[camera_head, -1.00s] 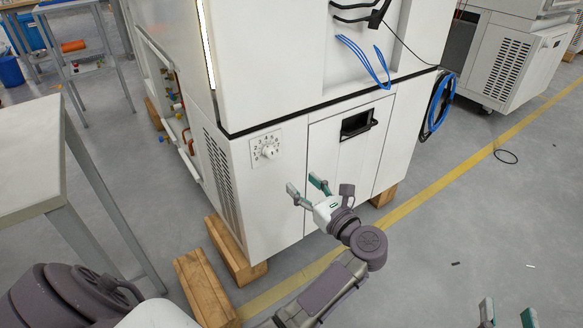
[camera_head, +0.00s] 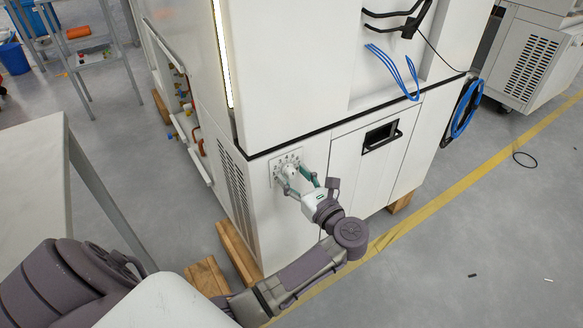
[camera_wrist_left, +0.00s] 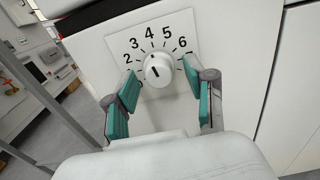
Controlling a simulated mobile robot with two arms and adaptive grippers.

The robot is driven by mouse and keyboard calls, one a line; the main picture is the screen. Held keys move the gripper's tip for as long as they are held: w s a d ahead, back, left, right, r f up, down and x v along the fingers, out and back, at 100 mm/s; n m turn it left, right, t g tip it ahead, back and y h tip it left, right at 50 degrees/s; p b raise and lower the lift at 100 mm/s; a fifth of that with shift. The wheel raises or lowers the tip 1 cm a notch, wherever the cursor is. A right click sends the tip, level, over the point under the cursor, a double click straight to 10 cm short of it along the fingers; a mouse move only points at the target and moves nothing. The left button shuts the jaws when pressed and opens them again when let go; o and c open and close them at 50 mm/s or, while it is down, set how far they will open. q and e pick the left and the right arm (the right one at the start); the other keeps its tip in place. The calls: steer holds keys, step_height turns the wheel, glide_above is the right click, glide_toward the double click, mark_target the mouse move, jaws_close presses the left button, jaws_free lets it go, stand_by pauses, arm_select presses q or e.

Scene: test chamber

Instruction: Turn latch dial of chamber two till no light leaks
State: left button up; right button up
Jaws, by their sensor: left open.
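The latch dial (camera_head: 289,171) is a white round knob on a square plate with printed numbers, low on the front of the white chamber (camera_head: 290,60). In the left wrist view the dial (camera_wrist_left: 158,70) shows digits 2 to 6 around it and a dark pointer line on its face. My left gripper (camera_head: 300,184) is open, its teal-padded fingers on either side of the dial; in the wrist view its fingertips (camera_wrist_left: 160,80) straddle the knob with gaps at both sides. A bright strip of light (camera_head: 222,55) runs down the chamber's left edge. My right gripper is out of view.
A panel with a black recessed handle (camera_head: 381,136) is right of the dial. Blue cables (camera_head: 395,70) hang above it. Wooden blocks (camera_head: 238,252) lie under the chamber. A grey-legged table (camera_head: 35,170) stands at left; open floor lies right.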

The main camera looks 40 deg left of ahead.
arm_select(q)
steer(key=shift+a, duration=0.15)
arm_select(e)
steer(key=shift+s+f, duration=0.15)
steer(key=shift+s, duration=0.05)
arm_select(q)
jaws_close()
steer(key=shift+m, duration=0.9)
steer(key=m+p, duration=0.1)
steer(key=m, duration=0.1)
steer(key=shift+m, duration=0.3)
jaws_free()
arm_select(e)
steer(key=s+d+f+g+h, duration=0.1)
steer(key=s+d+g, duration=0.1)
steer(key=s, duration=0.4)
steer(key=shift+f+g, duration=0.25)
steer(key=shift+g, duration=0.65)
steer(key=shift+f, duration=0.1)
